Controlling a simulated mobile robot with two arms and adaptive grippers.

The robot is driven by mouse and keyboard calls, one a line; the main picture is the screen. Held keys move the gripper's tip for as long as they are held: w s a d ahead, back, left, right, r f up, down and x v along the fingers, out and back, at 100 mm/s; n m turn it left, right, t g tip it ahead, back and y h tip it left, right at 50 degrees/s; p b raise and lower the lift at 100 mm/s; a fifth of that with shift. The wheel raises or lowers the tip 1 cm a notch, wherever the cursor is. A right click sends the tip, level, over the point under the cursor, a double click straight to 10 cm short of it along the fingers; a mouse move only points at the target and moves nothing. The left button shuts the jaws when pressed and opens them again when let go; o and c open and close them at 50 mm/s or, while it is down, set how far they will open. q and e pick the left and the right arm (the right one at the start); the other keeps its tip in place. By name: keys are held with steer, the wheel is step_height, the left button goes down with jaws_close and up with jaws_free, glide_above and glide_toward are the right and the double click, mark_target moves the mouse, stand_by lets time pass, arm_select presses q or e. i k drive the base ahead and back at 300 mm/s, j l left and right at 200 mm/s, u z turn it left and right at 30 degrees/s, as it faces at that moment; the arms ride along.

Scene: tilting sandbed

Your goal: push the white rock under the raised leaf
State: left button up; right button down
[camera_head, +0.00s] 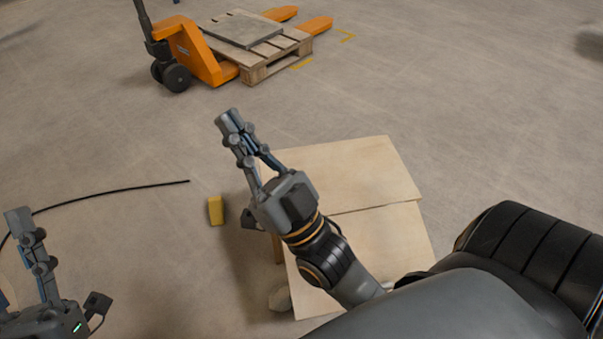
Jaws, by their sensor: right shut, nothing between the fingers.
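A pale wooden top in two panels lies at the centre right. Its far panel (352,168) meets the near panel (396,236) at a slanting seam; I cannot tell which one is the raised leaf. A whitish rock (280,299) shows low at the left edge of the near panel, partly hidden by it. My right gripper (229,121) is shut and empty, its fingers pointing up-left past the far panel's left edge, away from the rock. Its arm crosses over the panels and hides part of them. My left gripper (17,222) is at the lower left, partly cut off, apart from the rock.
A small yellow block (215,210) is on the floor left of the panels. A black cable (112,192) runs along the floor at left. An orange pallet jack (199,56) and a wooden pallet (262,60) stand at the back. Floor between is clear.

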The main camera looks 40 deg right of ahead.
mark_target(280, 300)
steer(key=i+j+z, duration=0.1)
steer(key=z, duration=0.3)
steer(key=j+z, duration=0.25)
steer(key=z, duration=0.15)
steer(key=i+j+z, duration=0.1)
steer(key=j+z, duration=0.15)
steer(key=z, duration=0.2)
steer(key=j+z, duration=0.2)
steer(key=z, duration=0.2)
